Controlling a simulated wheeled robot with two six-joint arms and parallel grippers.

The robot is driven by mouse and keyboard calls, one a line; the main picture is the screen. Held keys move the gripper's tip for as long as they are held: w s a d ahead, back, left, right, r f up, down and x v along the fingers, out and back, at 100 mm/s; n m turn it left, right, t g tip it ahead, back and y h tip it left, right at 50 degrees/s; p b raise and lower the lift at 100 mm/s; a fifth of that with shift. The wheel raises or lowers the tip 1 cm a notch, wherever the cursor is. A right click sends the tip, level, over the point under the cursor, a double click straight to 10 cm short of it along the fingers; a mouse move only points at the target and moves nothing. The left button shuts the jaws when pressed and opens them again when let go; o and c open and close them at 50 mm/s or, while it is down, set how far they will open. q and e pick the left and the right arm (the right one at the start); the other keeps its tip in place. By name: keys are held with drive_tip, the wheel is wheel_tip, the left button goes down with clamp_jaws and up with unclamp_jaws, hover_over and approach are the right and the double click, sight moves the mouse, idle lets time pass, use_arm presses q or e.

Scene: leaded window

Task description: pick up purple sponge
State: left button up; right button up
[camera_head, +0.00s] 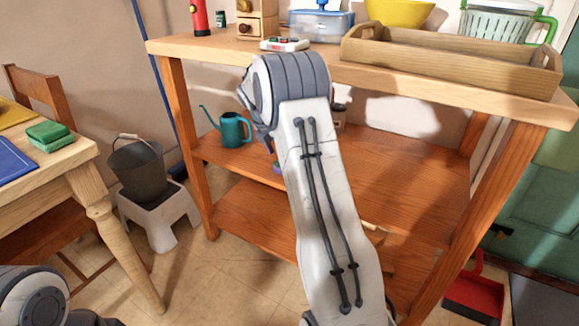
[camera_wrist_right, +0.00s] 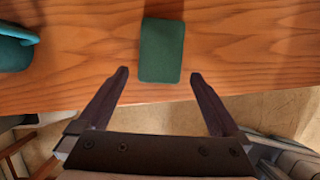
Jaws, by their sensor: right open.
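A small block with a dark green top (camera_wrist_right: 162,50) lies flat on the wooden shelf in the right wrist view. In the head view a sliver with purple on its side (camera_head: 277,167) shows on the upper shelf beside my right arm, which hides the rest; it appears to be the same sponge. My right gripper (camera_wrist_right: 159,73) is open, its fingertips just short of the block's near end, one to each side, with nothing between them but that end. In the head view the arm covers the right gripper. My left gripper is out of view.
A teal watering can (camera_head: 231,129) stands left of the sponge on the shelf (camera_head: 400,185). The tabletop (camera_head: 320,60) above carries a wooden tray (camera_head: 450,65). A green sponge (camera_head: 48,135) lies on the left table. A bucket (camera_head: 138,168) stands on a stool.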

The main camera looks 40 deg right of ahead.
drive_tip(key=b+x, duration=0.2)
drive_tip(key=x, duration=0.3)
drive_tip(key=shift+d+f+b, duration=0.1)
drive_tip(key=shift+d+b, duration=0.15)
drive_tip(key=shift+b, duration=0.1)
drive_tip(key=c, duration=1.2)
drive_tip(key=shift+o, duration=0.2)
drive_tip(key=shift+r+p, duration=0.55)
drive_tip(key=shift+r, duration=0.15)
wheel_tip(320, 180, up, 3)
drive_tip(key=shift+w+r+p, duration=0.1)
drive_tip(key=shift+p, duration=1.1)
drive_tip(key=s+a+p, duration=0.1)
drive_tip(key=s+a, duration=0.1)
drive_tip(key=a, duration=0.6)
drive_tip(key=s+a+p, duration=0.2)
drive_tip(key=a, duration=0.7)
drive_tip(key=shift+a+f, duration=0.3)
drive_tip(key=shift+f, duration=0.15)
